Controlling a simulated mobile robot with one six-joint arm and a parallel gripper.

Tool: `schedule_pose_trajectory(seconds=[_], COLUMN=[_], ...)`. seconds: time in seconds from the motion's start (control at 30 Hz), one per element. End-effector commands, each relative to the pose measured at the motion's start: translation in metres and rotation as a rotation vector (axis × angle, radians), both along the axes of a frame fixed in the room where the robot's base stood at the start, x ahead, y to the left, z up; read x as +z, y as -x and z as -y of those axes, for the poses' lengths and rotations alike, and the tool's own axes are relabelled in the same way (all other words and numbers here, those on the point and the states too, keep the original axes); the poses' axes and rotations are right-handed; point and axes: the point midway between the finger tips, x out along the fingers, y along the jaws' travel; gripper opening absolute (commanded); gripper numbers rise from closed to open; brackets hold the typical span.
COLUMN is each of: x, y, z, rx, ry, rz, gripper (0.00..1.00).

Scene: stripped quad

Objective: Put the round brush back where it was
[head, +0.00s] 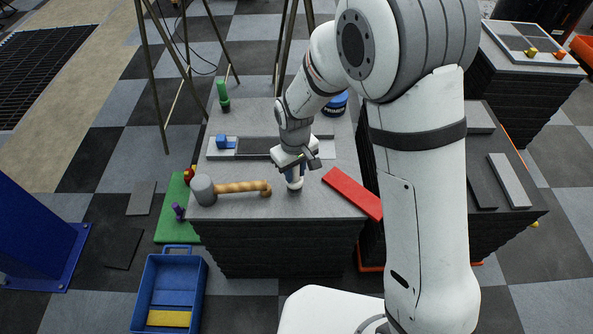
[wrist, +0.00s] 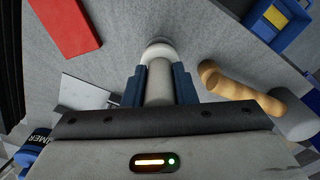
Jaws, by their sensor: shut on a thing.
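My gripper (head: 293,172) is above the front part of the grey table, pointing down. In the wrist view, its blue fingers (wrist: 159,88) are shut on the round brush (wrist: 160,72), which has a grey cylindrical handle and a wider, pale round end. In the head view, the brush's pale lower end (head: 295,184) shows just under the fingers, close to the tabletop (head: 325,206). I cannot tell whether it touches the table. The upper part of the handle is hidden by my gripper.
A mallet (head: 240,187) with a wooden handle lies left of the brush. A red bar (head: 352,193) lies to the right. Behind are a grey tray (head: 255,155), a blue block (head: 222,142), a green object (head: 223,95) and a blue container (head: 336,104). A blue crate (head: 148,290) stands on the floor.

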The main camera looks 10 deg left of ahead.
Motion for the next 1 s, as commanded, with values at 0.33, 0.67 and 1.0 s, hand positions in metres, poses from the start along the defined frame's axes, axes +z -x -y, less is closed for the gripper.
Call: schedule_pose_trajectory(seconds=[0.33, 0.67, 1.0], x=[-0.003, -0.002, 0.05], y=[0.0, 0.0, -0.001], z=[0.0, 0.001, 0.0], rx=[-0.001, -0.001, -0.002], ry=[0.0, 0.0, -0.002], rz=[0.0, 0.0, 0.003], gripper=[0.39, 0.47, 0.47])
